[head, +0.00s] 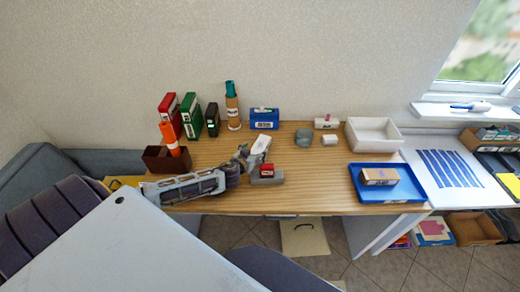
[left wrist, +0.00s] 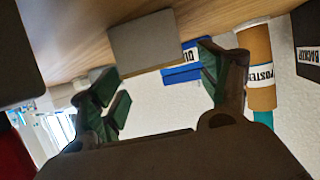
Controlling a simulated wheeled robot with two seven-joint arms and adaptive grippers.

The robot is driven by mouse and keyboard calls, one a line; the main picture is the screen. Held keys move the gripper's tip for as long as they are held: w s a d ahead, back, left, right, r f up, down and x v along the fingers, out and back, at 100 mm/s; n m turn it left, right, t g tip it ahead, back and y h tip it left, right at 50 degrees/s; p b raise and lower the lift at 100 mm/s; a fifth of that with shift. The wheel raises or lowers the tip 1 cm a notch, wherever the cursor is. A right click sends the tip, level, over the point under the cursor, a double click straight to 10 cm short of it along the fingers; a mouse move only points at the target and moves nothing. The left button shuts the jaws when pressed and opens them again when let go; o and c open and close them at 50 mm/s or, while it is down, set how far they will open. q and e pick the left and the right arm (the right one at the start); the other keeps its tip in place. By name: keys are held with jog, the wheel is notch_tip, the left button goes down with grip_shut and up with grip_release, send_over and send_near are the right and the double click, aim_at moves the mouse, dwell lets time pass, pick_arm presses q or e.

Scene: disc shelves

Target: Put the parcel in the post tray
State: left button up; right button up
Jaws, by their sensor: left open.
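A tan carton with a label (head: 380,176), which looks like the parcel, lies in a shallow blue tray (head: 407,193) at the right of the table. I cannot read whether this tray is the post tray. My left gripper (head: 252,156) is far to the left of it, low over the table's middle, beside a small white block (head: 262,144). In the left wrist view the open fingers (left wrist: 163,85) are spread and empty. A plain shaded box (left wrist: 145,42) stands just beyond them; I cannot tell surely whether it is the white block. My right gripper is not visible.
A grey item with a red top (head: 267,172) stands close to the left gripper. A blue box (head: 264,118), poster tube (head: 232,108) and several upright binders (head: 190,115) line the back. An empty white bin (head: 373,134) stands behind the blue tray.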

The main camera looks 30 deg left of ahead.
aim_at(258, 149)
pick_arm(q)
jog(key=shift+w, duration=0.15)
dwell(0.3)
jog(key=shift+p+x, duration=0.45)
jog(key=shift+x, duration=2.05)
jog(key=c, duration=1.1)
jog(key=shift+r, duration=5)
